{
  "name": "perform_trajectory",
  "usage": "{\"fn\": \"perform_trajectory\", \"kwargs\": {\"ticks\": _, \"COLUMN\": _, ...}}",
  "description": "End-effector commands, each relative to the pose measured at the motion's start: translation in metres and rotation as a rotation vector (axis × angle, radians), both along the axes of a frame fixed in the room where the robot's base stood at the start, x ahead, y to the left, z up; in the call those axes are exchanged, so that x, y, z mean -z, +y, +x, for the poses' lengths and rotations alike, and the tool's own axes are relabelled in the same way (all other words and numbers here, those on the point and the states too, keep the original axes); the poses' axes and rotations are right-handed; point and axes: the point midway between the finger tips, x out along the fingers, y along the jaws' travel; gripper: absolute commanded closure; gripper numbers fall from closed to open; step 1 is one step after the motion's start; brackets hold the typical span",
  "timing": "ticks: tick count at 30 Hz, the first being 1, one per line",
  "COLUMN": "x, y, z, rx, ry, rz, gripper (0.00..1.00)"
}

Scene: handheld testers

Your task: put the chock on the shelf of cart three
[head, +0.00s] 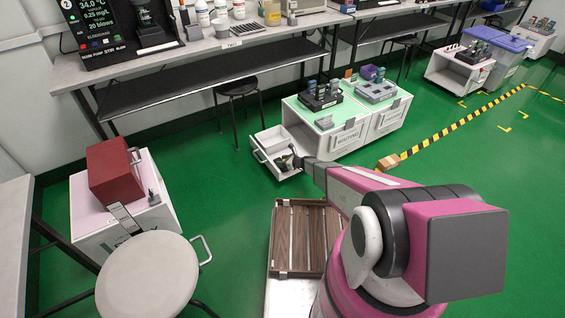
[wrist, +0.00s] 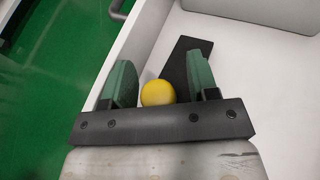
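In the wrist view a dark wedge-shaped piece (wrist: 180,62), which looks like the chock, lies in a white open drawer. A yellow ball or knob (wrist: 157,93) shows at its near end; I cannot tell whether they are joined. My gripper (wrist: 162,82) is open, with its green-padded fingers on either side of the yellow part and visible gaps between. In the head view my gripper (head: 291,161) is down in the open drawer (head: 262,157) of the green-topped cabinet, and the chock is hard to make out. I cannot read which cart is number three.
A white cart (head: 160,217) with a red box (head: 114,170) stands at left, beside a round stool (head: 148,278). Another white cart (head: 455,75) and a blue-lidded bin (head: 508,72) stand at far right. A wooden-slatted tray (head: 281,235) is in front.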

Motion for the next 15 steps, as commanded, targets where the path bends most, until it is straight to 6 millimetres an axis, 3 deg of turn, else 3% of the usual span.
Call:
{"fn": "perform_trajectory", "kwargs": {"ticks": 8, "x": -0.004, "y": 0.0, "z": -0.001, "rx": 0.0, "ry": 0.0, "rz": 0.0, "gripper": 0.46}}
{"fn": "perform_trajectory", "kwargs": {"ticks": 15, "x": -0.018, "y": -0.03, "z": -0.017, "rx": 0.002, "ry": 0.001, "rz": -0.001, "gripper": 0.46}}
